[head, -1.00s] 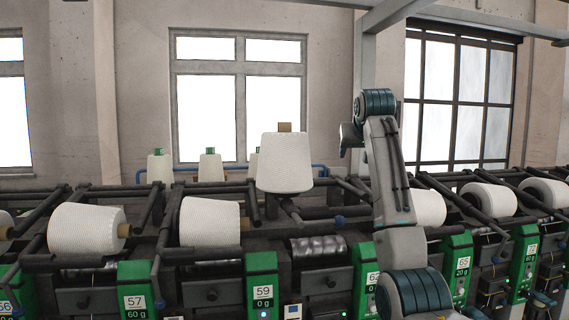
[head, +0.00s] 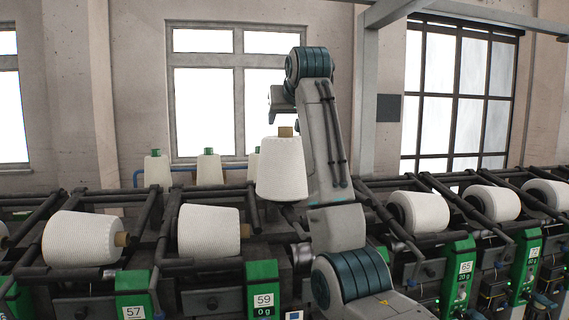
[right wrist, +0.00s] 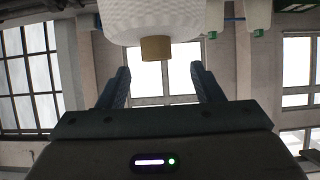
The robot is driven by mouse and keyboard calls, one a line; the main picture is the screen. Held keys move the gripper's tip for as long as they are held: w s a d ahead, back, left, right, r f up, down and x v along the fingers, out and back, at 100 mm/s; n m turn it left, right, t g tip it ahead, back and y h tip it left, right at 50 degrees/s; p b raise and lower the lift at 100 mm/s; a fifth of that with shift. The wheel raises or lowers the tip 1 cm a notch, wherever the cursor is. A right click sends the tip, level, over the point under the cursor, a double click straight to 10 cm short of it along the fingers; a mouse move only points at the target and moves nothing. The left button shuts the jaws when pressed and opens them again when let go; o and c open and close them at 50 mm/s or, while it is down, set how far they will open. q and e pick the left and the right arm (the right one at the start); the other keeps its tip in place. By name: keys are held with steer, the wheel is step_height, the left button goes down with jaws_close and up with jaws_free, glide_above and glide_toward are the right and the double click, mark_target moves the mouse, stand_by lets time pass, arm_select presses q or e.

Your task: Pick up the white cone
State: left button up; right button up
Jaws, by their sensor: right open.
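The white cone (head: 282,168) stands upright with a brown tube end (head: 285,132) at its top, in the middle of the head view, above the machine's frame. In the right wrist view the picture is upside down, so the cone (right wrist: 165,18) hangs from the top edge with its tube end (right wrist: 156,48) pointing down. My right gripper (right wrist: 161,75) is open and empty, with its two fingers apart and the tube end between them in the picture, not visibly touched. In the head view my right wrist is just above the cone; the fingers are hard to make out. My left gripper is not in view.
Other white cones lie on their sides along the winder, such as one at the left (head: 82,238) and one beside it (head: 208,231). Dark bars (head: 150,220) run between the stations. There is open air above the machine.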

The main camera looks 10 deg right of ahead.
mark_target(287, 138)
steer(key=x, duration=0.1)
steer(key=p+x, duration=0.2)
steer(key=shift+d, duration=0.25)
steer(key=shift+w+f+p, duration=0.35)
steer(key=shift+w+f, duration=0.05)
steer(key=shift+w, duration=0.05)
steer(key=shift+c, duration=0.7)
steer(key=c, duration=1)
steer(key=shift+r, duration=0.15)
